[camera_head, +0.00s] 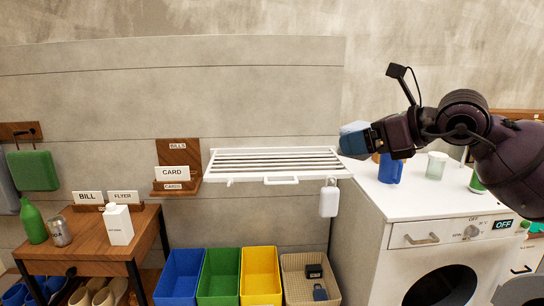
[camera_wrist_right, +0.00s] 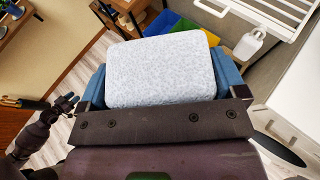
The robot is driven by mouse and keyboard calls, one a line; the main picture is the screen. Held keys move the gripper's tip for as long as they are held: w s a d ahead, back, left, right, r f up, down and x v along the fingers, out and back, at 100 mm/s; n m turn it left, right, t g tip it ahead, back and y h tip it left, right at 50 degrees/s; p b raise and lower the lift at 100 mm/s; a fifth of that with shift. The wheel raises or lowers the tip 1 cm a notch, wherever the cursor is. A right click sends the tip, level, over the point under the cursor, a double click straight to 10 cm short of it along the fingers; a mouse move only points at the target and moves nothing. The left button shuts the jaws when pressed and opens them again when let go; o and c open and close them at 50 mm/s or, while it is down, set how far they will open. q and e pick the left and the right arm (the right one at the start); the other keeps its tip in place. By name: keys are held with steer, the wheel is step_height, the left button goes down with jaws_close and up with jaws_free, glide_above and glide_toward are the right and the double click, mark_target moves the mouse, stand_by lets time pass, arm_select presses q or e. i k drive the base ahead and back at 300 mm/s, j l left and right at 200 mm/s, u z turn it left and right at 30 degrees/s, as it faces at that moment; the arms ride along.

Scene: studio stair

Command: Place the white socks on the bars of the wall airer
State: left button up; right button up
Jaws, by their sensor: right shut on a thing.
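The white wall airer (camera_head: 277,180) sticks out from the wall in the middle of the head view, its bars bare. Part of it shows at the top right of the wrist view (camera_wrist_right: 262,17). My right gripper (camera_head: 357,140) is just right of the airer, near its right end. In the wrist view its blue fingers are shut on a pale speckled, rounded bundle (camera_wrist_right: 160,72). I cannot tell for sure that this is the white socks. A dark gripper, seemingly my left (camera_wrist_right: 68,104), shows small at the left of the wrist view; its opening is unclear.
A white tag-like thing (camera_head: 329,200) hangs at the airer's right end. A white washing machine (camera_head: 405,207) bearing a blue cup (camera_head: 391,170) stands to the right. Blue, green and yellow bins (camera_head: 260,275) and a beige basket (camera_head: 297,265) are below. A wooden table (camera_head: 85,245) stands left.

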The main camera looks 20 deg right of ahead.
mark_target(277, 162)
steer(key=i, duration=1.65)
